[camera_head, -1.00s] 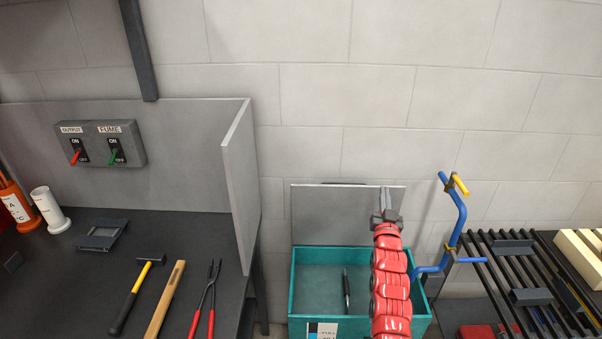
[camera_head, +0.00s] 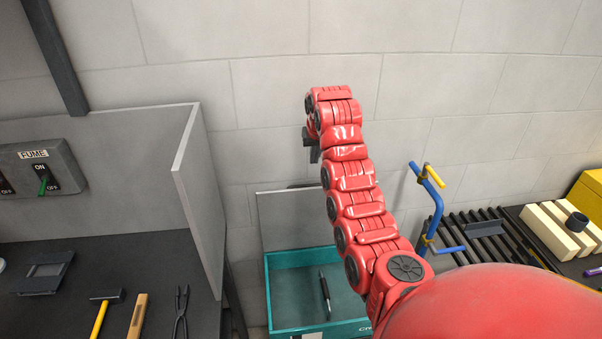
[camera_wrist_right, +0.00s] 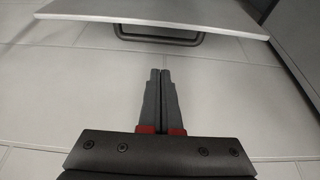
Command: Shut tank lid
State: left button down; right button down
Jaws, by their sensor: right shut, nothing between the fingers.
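The teal tank (camera_head: 300,318) stands on the floor, with its grey lid (camera_head: 285,222) standing upright at its back edge, open. A dark pen-like object (camera_head: 325,292) is inside the tank. My right gripper (camera_head: 313,153) is above the lid, close to the wall, mostly hidden by its own red arm. In the right wrist view my right gripper (camera_wrist_right: 159,72) is shut and empty, its fingers pointing toward the wall side of the lid. The lid (camera_wrist_right: 150,22) crosses the top of that view, with a dark handle (camera_wrist_right: 158,40) on its face. My left gripper is not in view.
A grey partition (camera_head: 200,190) and a dark workbench (camera_head: 110,265) with a hammer (camera_head: 105,302) and tongs (camera_head: 181,308) are left of the tank. A blue trolley frame (camera_head: 432,215) and a black rack (camera_head: 480,235) stand to the right.

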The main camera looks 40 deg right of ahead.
jog(key=p, duration=0.4)
send_over(312, 185)
notch_tip(312, 185, down, 8)
jog(key=shift+s+r, duration=0.1)
jog(key=shift+r, duration=0.05)
jog(key=shift+w+f+p, duration=0.2)
jog(key=shift+f+p, duration=0.3)
jog(key=shift+f, duration=0.15)
jog(key=shift+s+a+f+p, duration=0.1)
jog(key=shift+s+a+p, duration=0.05)
jog(key=shift+s+p, duration=0.2)
jog(key=shift+s+a+p, duration=0.35)
jog(key=shift+s+p, duration=0.2)
jog(key=shift+s, duration=0.1)
jog(key=shift+s+a+p, duration=0.4)
jog(key=shift+s+p, duration=0.05)
jog(key=shift+s, duration=0.25)
jog(key=shift+f, duration=0.15)
